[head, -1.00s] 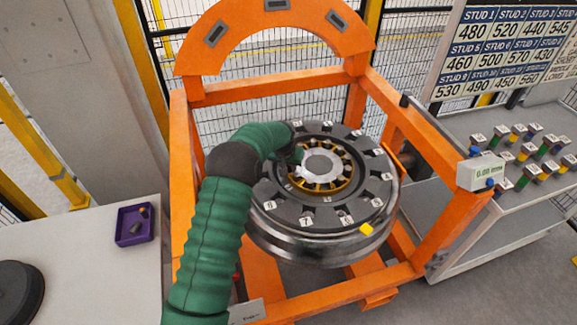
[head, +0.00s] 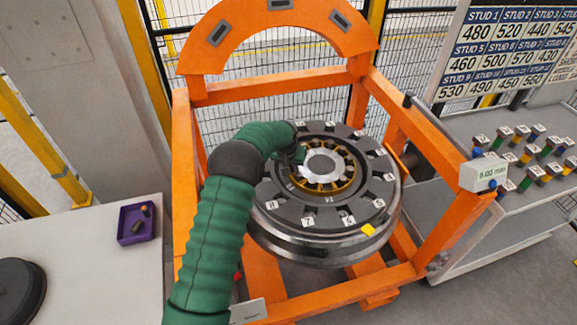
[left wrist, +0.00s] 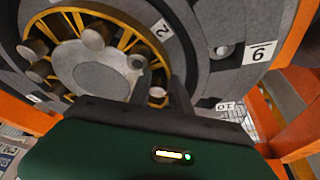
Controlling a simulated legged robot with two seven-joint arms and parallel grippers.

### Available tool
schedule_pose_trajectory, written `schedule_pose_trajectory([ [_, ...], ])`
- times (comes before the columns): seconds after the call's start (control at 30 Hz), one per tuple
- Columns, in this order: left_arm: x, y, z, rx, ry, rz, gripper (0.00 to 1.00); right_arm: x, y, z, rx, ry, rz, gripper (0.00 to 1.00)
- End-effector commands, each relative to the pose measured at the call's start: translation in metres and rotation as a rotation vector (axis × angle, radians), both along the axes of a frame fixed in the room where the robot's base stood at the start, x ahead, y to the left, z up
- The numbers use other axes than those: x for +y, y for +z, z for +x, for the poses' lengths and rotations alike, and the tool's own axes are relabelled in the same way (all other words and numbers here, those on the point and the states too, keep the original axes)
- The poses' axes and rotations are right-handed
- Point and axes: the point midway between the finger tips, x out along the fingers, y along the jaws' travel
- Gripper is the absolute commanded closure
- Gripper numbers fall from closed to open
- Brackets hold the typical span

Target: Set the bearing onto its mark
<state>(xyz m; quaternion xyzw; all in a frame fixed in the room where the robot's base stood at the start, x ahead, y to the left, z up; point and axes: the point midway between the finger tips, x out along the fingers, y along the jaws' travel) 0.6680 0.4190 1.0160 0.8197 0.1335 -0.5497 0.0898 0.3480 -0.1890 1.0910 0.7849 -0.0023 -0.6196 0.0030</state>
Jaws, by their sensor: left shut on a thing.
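The bearing (head: 345,184) is a ring with a gold cage around a bright steel hub, at the centre of a dark, numbered disc (head: 318,211) on the wheel. My left gripper (head: 297,158) reaches in from the left and meets the bearing at its upper left side. In the left wrist view, the gripper's dark fingers (left wrist: 158,96) sit at the gold cage (left wrist: 120,28), close to the pale hub (left wrist: 92,76), and are shut on it. The exact contact is partly hidden. A yellow tag (head: 368,229) sits on the disc's front right edge. My right gripper is not in view.
An orange gantry (head: 181,150) surrounds the wheel. A small gauge box (head: 482,172) stands on its right post. A purple tray (head: 137,223) with small parts is on the left table. Several coloured studs (head: 520,133) stand on the right bench, below a number board (head: 510,45).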

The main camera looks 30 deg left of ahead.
Motion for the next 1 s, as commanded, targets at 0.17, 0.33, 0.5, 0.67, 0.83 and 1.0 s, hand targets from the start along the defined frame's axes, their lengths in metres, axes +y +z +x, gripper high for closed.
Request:
schedule_pose_trajectory([
  [0.17, -0.0097, 0.0059, 0.0087, -0.022, -0.011, -0.007, 1.0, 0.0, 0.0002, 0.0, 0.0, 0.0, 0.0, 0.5],
  [0.33, -0.0092, 0.0058, 0.0084, -0.022, -0.012, -0.006, 0.6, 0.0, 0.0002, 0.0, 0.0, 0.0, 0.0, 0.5],
  [0.5, -0.0066, 0.0039, 0.006, -0.017, -0.009, -0.006, 0.53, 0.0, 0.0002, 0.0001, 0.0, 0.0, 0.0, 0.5],
  [0.67, -0.0038, 0.002, 0.0036, -0.013, -0.008, -0.01, 0.53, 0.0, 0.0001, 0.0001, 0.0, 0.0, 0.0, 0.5],
  [0.83, -0.0025, 0.0007, 0.0023, -0.009, -0.007, -0.009, 0.53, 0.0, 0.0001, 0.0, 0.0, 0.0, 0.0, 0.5],
  [1.0, -0.0016, 0.0004, 0.0019, -0.008, -0.006, -0.007, 0.53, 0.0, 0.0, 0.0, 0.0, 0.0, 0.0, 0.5],
])
